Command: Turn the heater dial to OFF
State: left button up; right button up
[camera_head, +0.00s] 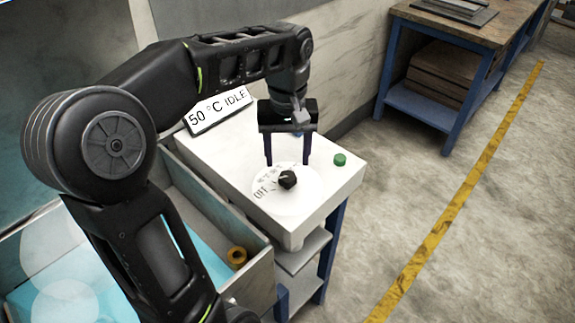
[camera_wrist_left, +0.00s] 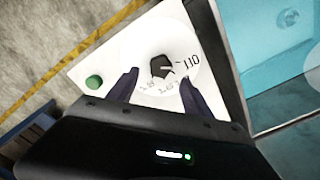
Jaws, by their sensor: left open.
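The heater dial is a black knob (camera_head: 288,180) on a round white plate (camera_head: 296,203), which has OFF printed on its left side. The knob also shows in the left wrist view (camera_wrist_left: 161,67), with a short pale line on it. I cannot tell exactly which mark the line points to. My left gripper (camera_head: 288,163) is open, its two fingers pointing down above and just behind the knob. In the left wrist view the fingertips (camera_wrist_left: 159,78) lie on either side below the knob, apart from it. My right gripper is out of view.
A sign (camera_head: 218,110) behind the dial reads 50 °C IDLE. A green button (camera_head: 340,159) sits on the white bench top right of the dial. A pale-walled bin (camera_head: 205,200) with a blue inside and a brass-coloured part (camera_head: 237,257) stands at left. A blue-legged workbench (camera_head: 425,105) stands behind.

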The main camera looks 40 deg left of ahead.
aim_at(287, 175)
pick_arm(q)
jog(key=shift+r, duration=1.55)
